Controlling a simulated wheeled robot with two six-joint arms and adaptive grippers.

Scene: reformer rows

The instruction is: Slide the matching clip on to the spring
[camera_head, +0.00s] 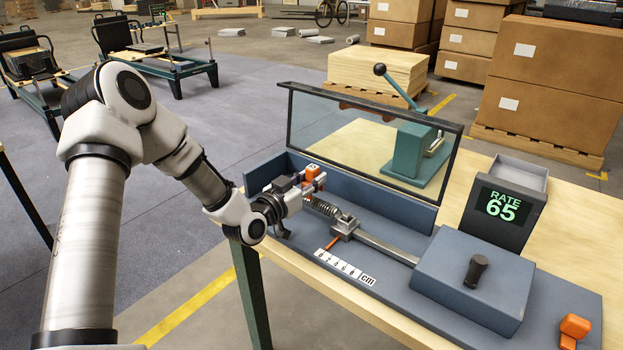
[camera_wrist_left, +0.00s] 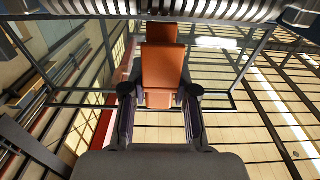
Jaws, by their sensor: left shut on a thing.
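My left gripper (camera_head: 314,184) is shut on an orange clip (camera_head: 311,173) at the left end of the blue-grey test bench. In the left wrist view the clip (camera_wrist_left: 162,68) stands between the two dark fingers of the gripper (camera_wrist_left: 160,100). The metal spring (camera_head: 322,207) lies along the bench channel, close to the gripper, with its right end at a metal block (camera_head: 345,227). Grey coils, seemingly the spring (camera_wrist_left: 165,8), cross the top of the wrist view, beyond the clip. The gripper hides the spring's left end. I cannot tell whether clip and spring touch.
A display (camera_head: 503,206) reads "RATE 65". Another orange piece (camera_head: 575,326) sits at the bench's right corner. A framed clear panel (camera_head: 335,130) stands behind the channel. A cm scale (camera_head: 345,266) lies in front. A box with a dark knob (camera_head: 473,290) stands right.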

